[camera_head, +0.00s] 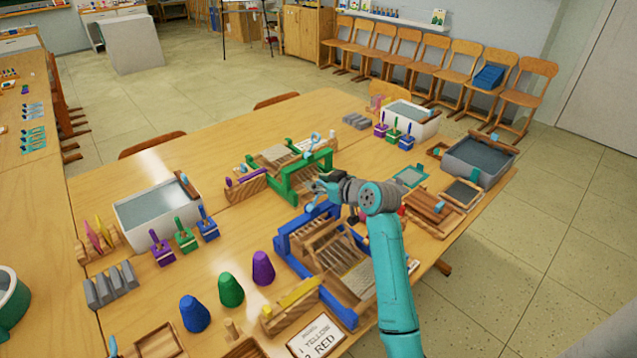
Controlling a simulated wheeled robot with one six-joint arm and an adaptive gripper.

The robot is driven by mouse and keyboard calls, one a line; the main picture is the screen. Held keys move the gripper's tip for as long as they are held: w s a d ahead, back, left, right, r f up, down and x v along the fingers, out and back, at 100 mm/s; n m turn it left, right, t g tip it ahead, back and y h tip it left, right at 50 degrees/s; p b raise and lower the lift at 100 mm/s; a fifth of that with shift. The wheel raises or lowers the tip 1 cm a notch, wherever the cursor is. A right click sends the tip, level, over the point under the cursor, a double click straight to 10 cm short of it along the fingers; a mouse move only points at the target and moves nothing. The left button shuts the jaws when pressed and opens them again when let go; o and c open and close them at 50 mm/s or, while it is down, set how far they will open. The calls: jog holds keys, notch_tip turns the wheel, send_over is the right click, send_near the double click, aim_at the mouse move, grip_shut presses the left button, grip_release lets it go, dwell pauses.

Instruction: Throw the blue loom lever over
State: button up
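The blue loom (335,297) stands on the near part of the wooden table, with a blue frame and wooden slats inside. My gripper (315,187) is above the far end of the blue loom, at its blue upper crossbar, and points left. My arm comes in from the lower right and covers the loom's right side.
A green loom (287,184) stands just beyond, with a light blue looped piece (312,146) above it. Blue (195,314), green (231,290) and purple (263,268) cones stand left of the blue loom. A printed card (321,336) lies in front. Water tubs (158,207) stand around the table.

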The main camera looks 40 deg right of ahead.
jog(key=shift+w, duration=0.2)
grip_shut()
